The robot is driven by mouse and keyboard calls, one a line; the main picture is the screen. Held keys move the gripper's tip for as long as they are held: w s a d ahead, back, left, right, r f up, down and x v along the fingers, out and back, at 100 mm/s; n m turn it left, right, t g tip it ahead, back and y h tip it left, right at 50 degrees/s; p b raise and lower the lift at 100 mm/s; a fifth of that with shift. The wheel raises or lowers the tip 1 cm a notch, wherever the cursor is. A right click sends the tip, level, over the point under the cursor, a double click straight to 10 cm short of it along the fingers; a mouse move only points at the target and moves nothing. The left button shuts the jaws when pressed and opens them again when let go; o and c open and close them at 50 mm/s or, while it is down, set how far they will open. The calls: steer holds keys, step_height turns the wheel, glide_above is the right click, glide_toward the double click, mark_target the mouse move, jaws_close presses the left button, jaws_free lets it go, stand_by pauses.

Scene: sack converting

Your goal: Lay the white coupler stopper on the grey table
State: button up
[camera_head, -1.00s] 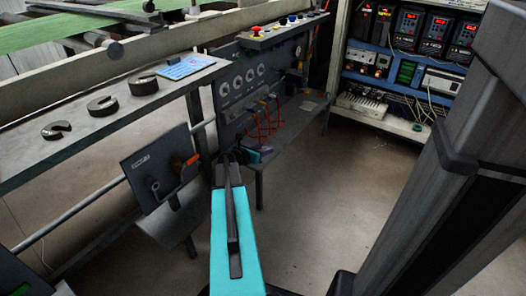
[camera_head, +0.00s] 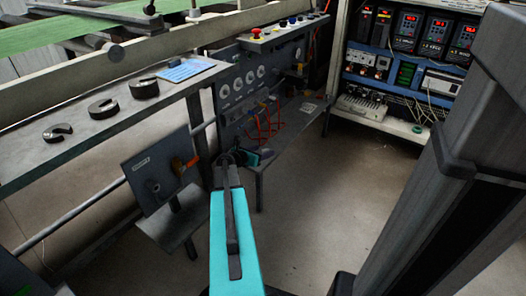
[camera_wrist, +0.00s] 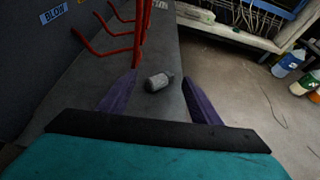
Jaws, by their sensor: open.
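The white coupler stopper (camera_wrist: 158,82) looks like a small, dull grey-white cylinder in the wrist view. It lies on its side on the grey table (camera_wrist: 163,48). My gripper (camera_wrist: 158,79) is open, with one purple finger on each side of the stopper in the picture. Gaps show between the stopper and both fingers, and nothing is held. In the head view, the grey table (camera_head: 290,122) is the narrow shelf in front of the panel. My gripper (camera_head: 248,158) is at its near end, partly hidden by my teal arm. I cannot make out the stopper there.
Red hooked rods (camera_wrist: 122,38) stand along the panel at the left of the wrist view. Bottles (camera_wrist: 289,62) stand on the floor at right. A metal shelf (camera_head: 380,112) with electrical units stands at the back. Slotted weights (camera_head: 103,108) lie on a bench at left.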

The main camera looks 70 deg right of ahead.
steer(key=shift+p+v, duration=1.1)
steer(key=shift+v, duration=2.15)
steer(key=shift+s, duration=0.15)
